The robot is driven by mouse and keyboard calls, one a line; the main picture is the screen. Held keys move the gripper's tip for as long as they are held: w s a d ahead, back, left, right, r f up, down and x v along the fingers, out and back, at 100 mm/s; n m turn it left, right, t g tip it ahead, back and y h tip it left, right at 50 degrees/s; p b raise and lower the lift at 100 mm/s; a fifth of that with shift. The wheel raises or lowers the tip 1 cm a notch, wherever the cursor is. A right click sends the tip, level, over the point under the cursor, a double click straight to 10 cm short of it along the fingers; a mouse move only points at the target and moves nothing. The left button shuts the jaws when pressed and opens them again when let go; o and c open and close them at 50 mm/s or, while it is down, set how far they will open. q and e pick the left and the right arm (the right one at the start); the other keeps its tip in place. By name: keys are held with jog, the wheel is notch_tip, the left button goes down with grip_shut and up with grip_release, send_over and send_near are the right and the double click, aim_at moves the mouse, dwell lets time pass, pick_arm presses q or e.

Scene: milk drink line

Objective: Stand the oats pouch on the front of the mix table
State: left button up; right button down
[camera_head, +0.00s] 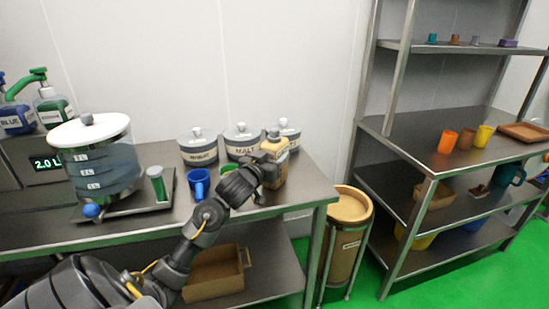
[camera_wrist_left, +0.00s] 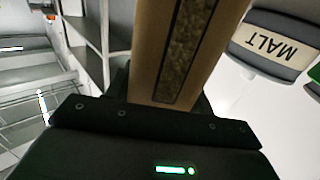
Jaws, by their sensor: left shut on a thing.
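The oats pouch (camera_head: 275,146) is a tan pouch at the right end of the steel mix table (camera_head: 130,225). In the left wrist view the pouch (camera_wrist_left: 170,50) fills the middle, with a dark grainy strip down its face. My left gripper (camera_head: 262,172) is shut on the pouch, at the table's right front part. The gripper hides part of the pouch, and I cannot tell whether its base touches the table top. My right gripper is not in view.
Several lidded canisters, one marked MALT (camera_head: 243,139), stand behind the pouch. A bin (camera_head: 346,235) and a shelf rack (camera_head: 400,190) are right of the table.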

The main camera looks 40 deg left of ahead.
pick_arm(q)
jog(key=o, duration=1.4)
jog(key=shift+f, duration=0.1)
jog(key=shift+s, duration=0.1)
jog(key=s, duration=0.4)
jog(key=s+d, duration=0.1)
jog(key=s, duration=0.2)
jog(key=s+d, duration=0.1)
jog(key=s, duration=0.3)
jog(key=shift+s+d, duration=0.1)
jog(key=shift+s, duration=0.25)
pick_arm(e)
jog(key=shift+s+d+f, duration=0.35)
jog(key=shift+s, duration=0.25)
